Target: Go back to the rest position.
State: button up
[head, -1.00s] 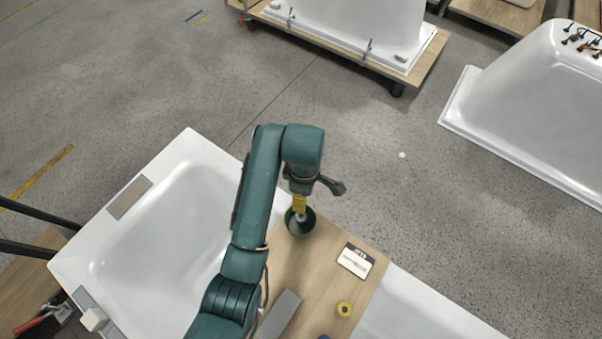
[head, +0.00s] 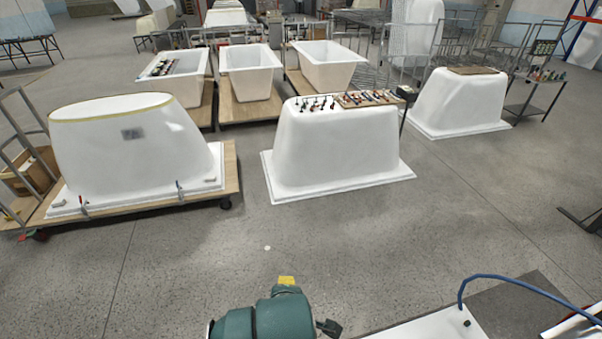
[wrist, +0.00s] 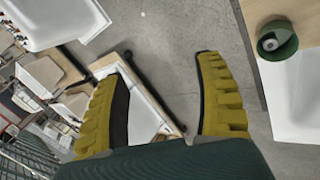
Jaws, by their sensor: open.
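My gripper shows at the bottom of the head view as a small yellow tip (head: 287,280) above my green arm. In the wrist view my gripper (wrist: 157,70) has its two yellow ribbed fingers spread wide, with nothing held between them. A dark green cup (wrist: 265,46) with a grey thing in it stands on a wooden board (wrist: 266,10) at the upper right of the wrist view, to the right of the fingers and apart from them. The cup is not in the head view.
A white tub shell (head: 130,150) on a wheeled wooden pallet stands at left. Another upturned shell (head: 335,145) carries small fittings on top. More tubs stand behind. A blue hose (head: 520,283) arches over a white surface at lower right. Grey floor (head: 180,265) between is clear.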

jog(key=w+d+r+m+t+p, duration=0.2)
jog(key=d+r+m+t, duration=0.4)
jog(key=r, duration=0.8)
jog(key=s+d+r+m+t, duration=0.1)
jog(key=s+r+m+t, duration=0.2)
jog(key=r, duration=0.5)
jog(key=s+d+r+m+t+h, duration=0.1)
jog(key=s+d+r+m+t, duration=0.1)
jog(key=r, duration=0.7)
jog(key=s+d+r+m+t, duration=0.2)
jog(key=s+r+m+t, duration=0.2)
jog(key=r+m, duration=0.3)
jog(key=shift+s+d+r+t+h, duration=0.2)
jog(key=shift+r+t+h, duration=0.1)
jog(key=shift+r+t, duration=0.5)
